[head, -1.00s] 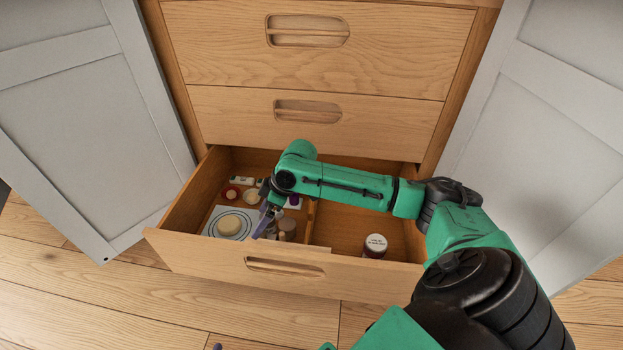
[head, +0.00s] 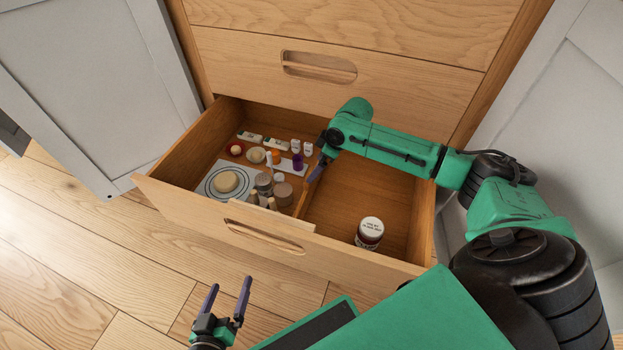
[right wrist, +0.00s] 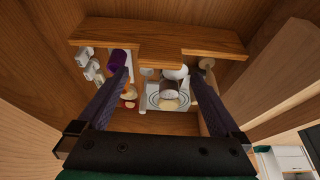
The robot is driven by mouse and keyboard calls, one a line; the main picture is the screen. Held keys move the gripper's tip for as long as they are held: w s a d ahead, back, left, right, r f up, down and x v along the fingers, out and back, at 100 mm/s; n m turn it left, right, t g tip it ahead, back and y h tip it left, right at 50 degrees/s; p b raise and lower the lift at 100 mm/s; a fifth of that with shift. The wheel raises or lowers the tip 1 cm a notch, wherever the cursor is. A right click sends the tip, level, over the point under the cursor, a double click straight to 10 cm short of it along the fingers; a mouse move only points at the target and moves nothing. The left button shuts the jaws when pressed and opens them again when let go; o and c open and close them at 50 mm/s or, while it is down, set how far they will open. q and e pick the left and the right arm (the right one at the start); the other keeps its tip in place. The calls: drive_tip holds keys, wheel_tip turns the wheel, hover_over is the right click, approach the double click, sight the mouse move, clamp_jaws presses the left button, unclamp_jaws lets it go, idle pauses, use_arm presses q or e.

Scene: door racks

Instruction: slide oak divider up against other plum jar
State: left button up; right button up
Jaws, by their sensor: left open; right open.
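The oak divider (head: 303,199) stands across the open drawer, between the crowded left part and the emptier right part. In the right wrist view it is a wooden bar (right wrist: 160,33) with a tab projecting towards me. A dark red jar with a labelled white lid (head: 369,232) stands in the right part, apart from the divider; I cannot read the label. My right gripper (head: 316,172) is open at the divider, partly hidden by its arm; its fingers (right wrist: 162,85) are spread on either side of the tab. My left gripper (head: 228,300) is open and empty in front of the drawer.
The left part holds a ringed white mat (head: 208,190) with a round beige thing, several small jars (head: 283,193), a purple piece (head: 297,162) and white boxes. The drawer front (head: 180,208) is near me. The right part is clear around the red jar. Cabinet doors stand open at both sides.

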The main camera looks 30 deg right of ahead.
sight(310, 187)
drive_tip(key=b+x, duration=0.2)
drive_tip(key=x, duration=0.4)
drive_tip(key=shift+w, duration=0.1)
use_arm(q)
wheel_tip(310, 187, down, 4)
drive_tip(key=shift+r+t, duration=0.25)
drive_tip(key=shift+t, duration=0.05)
use_arm(e)
drive_tip(key=shift+c, duration=0.3)
